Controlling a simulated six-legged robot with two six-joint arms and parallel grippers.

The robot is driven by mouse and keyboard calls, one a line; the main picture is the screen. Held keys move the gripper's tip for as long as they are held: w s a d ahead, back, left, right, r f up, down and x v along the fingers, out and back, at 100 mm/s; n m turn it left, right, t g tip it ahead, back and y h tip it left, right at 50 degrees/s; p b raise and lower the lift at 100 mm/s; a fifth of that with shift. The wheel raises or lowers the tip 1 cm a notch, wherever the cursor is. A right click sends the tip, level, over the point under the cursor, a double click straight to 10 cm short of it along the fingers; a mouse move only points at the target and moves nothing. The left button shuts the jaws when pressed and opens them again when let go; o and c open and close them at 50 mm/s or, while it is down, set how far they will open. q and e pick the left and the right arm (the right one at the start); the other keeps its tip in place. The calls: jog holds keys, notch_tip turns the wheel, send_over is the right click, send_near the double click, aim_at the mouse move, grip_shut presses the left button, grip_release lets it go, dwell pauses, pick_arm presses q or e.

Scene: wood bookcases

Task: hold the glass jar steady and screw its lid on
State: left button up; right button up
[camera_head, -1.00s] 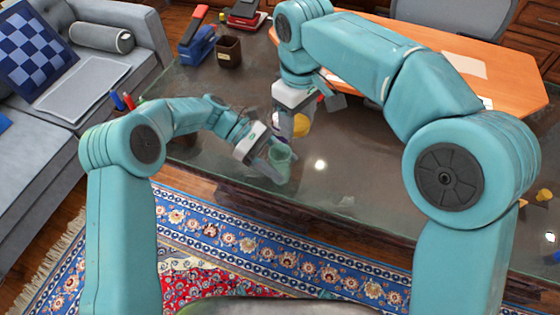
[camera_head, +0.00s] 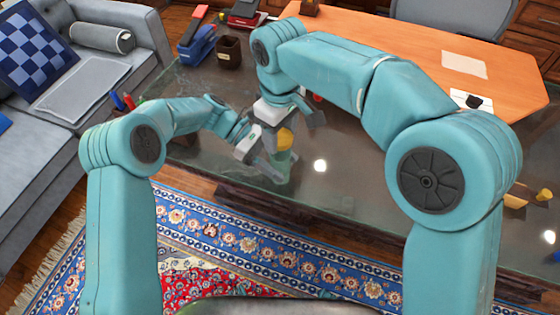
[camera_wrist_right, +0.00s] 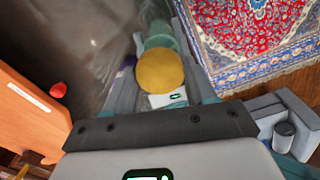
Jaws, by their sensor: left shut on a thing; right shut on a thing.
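The round yellow lid (camera_head: 285,138) is between the fingers of my right gripper (camera_head: 277,139), which is shut on it. The lid also shows face-on in the right wrist view (camera_wrist_right: 160,71). The greenish glass jar (camera_head: 284,161) stands on the glass table directly below the lid in the head view. In the right wrist view the jar (camera_wrist_right: 158,41) shows partly past the lid's edge. My left gripper (camera_head: 277,168) is shut on the jar from the left, low down. Whether lid and jar rim touch is unclear.
The dark glass table (camera_head: 350,180) has free room right of the jar. A brown cup (camera_head: 229,48) and a blue stapler (camera_head: 197,43) stand at the back left. Pens (camera_head: 122,101) are at the left edge. An orange desk (camera_head: 410,50) is behind.

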aim_at(280, 165)
jog(key=shift+s+f, duration=0.1)
jog(key=shift+f, duration=0.3)
dwell(0.5)
jog(key=shift+f, duration=0.9)
jog(key=shift+f, duration=0.55)
